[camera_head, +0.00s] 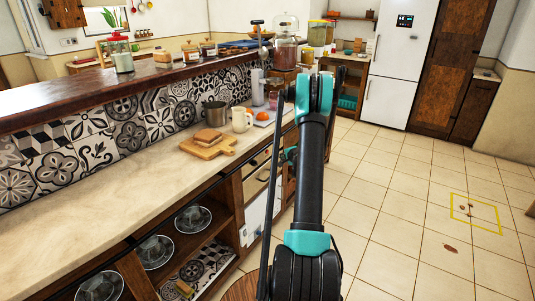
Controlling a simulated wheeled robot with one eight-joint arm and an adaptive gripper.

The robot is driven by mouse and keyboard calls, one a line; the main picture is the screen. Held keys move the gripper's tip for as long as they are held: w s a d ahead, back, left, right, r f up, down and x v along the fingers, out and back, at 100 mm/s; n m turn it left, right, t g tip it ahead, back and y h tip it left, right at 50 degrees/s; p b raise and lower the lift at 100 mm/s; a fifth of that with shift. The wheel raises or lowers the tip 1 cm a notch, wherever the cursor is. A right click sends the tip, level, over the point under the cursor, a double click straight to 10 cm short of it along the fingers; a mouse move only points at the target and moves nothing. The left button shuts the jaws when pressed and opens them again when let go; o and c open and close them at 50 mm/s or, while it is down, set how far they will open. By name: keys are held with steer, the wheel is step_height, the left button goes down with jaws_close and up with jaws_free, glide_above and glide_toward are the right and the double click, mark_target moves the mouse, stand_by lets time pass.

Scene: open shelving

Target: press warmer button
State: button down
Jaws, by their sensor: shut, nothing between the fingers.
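A built-in appliance (255,188) with a metal upper front and a white lower front sits under the counter, left of my arm. It looks like the warmer. Small orange marks show near its top edge; I cannot tell which is the button. My arm rises through the middle of the view and covers part of this area. My gripper (290,155) shows only as a small dark and teal part left of the arm, near the appliance's right side. It is shut and empty. Its fingertips are too small and too hidden to tell whether they touch anything.
The counter (100,205) holds a cutting board (222,149) with bread, a mug (242,120) and a metal pot (215,114).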

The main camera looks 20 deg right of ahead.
mark_target(268, 153)
steer(key=shift+w+a, duration=0.9)
steer(key=shift+w, duration=0.3)
steer(key=shift+w+a, duration=0.9)
steer(key=shift+w, duration=0.25)
steer(key=shift+a, duration=0.1)
steer(key=shift+w+a, duration=0.15)
steer(key=shift+w, duration=0.15)
steer(key=shift+w+a, duration=0.25)
steer(key=shift+w, duration=0.1)
stand_by(0.3)
steer(key=shift+s+d, duration=0.1)
steer(key=shift+s, duration=0.1)
steer(key=shift+s+d, duration=0.35)
steer(key=shift+s, duration=0.15)
steer(key=shift+d, duration=0.1)
steer(key=s+d, duration=0.1)
steer(key=s, duration=0.1)
steer(key=s+d, duration=0.2)
stand_by(0.7)
